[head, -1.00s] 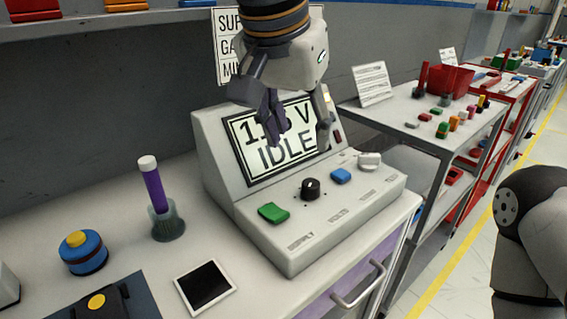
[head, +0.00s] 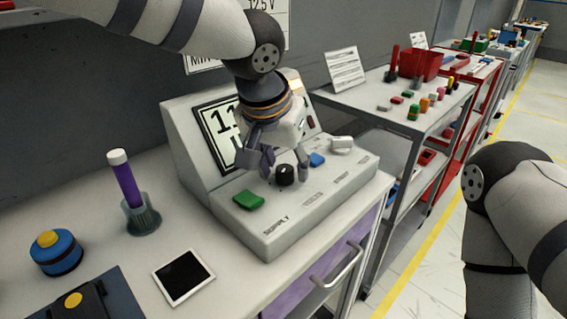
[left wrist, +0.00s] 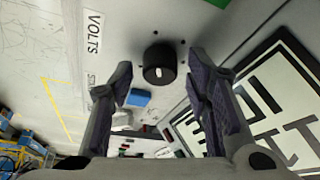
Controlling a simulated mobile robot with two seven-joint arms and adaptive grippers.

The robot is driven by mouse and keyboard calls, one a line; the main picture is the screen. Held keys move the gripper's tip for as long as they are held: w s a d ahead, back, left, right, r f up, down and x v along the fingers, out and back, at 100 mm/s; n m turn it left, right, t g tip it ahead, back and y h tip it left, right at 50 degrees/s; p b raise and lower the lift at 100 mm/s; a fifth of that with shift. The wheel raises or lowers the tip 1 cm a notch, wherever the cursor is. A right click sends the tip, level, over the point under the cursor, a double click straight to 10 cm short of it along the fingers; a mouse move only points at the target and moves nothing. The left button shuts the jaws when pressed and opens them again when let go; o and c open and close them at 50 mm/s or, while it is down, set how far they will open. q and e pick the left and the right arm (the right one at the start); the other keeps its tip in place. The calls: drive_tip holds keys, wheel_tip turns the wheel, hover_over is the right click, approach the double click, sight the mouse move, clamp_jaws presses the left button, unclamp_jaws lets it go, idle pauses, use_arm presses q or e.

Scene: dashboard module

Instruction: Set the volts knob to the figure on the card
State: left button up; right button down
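The black volts knob (head: 285,176) stands on the sloped grey console (head: 270,244), between a green switch (head: 248,200) and a blue one (head: 317,160). My left gripper (head: 285,167) is open just above it. In the left wrist view the knob (left wrist: 160,64) sits between the spread fingers, which look clear of it; a VOLTS label (left wrist: 93,33) is beside it. The screen (head: 217,128) shows "11", the rest hidden by my gripper. The wall card (head: 277,22) is mostly behind my arm; its top line looks like "12.5 V", decimal unclear. My right gripper is out of view.
A white lever or switch (head: 341,144) stands at the console's right end. A purple-filled tube (head: 127,183) in a holder, a white-framed tablet (head: 183,277) and a blue round button unit (head: 56,252) stand on the bench to the left. A drawer handle (head: 337,268) juts out below the console.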

use_arm(q)
clamp_jaws()
